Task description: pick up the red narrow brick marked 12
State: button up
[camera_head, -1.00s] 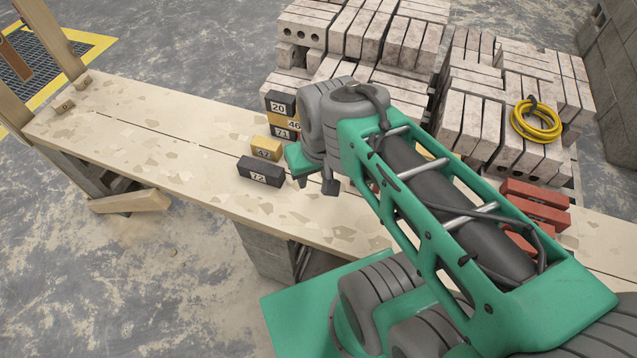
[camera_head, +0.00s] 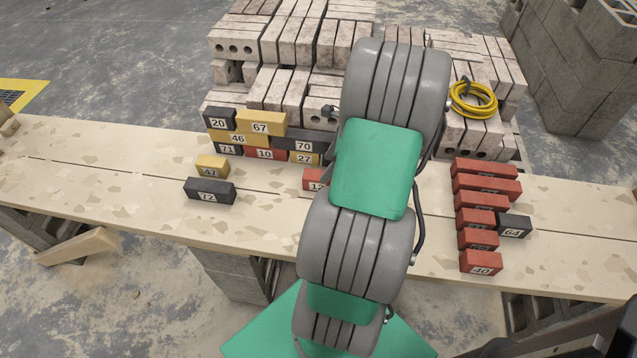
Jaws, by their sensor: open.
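A red brick (camera_head: 311,177) lies on the plank bench in front of the small brick stack. Its label appears to read 12, but my arm hides its right part, so its full width cannot be told. My arm stands upright in the middle of the view, just right of this brick. I cannot make out my gripper or its fingertips in this view.
Yellow brick 47 (camera_head: 212,166) and dark brick 72 (camera_head: 209,190) lie to the left. A stack with yellow brick 67 (camera_head: 262,120) stands behind. Several red bricks (camera_head: 484,168) and dark brick 64 (camera_head: 514,226) lie right. The bench's (camera_head: 100,165) left part is clear.

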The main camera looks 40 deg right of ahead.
aim_at(319, 176)
jog(key=x, duration=0.7)
jog(key=shift+w+b, duration=0.2)
jog(key=shift+b, duration=0.1)
jog(key=shift+f, duration=0.2)
jog(key=shift+c, duration=0.4)
grip_shut()
dwell(0.3)
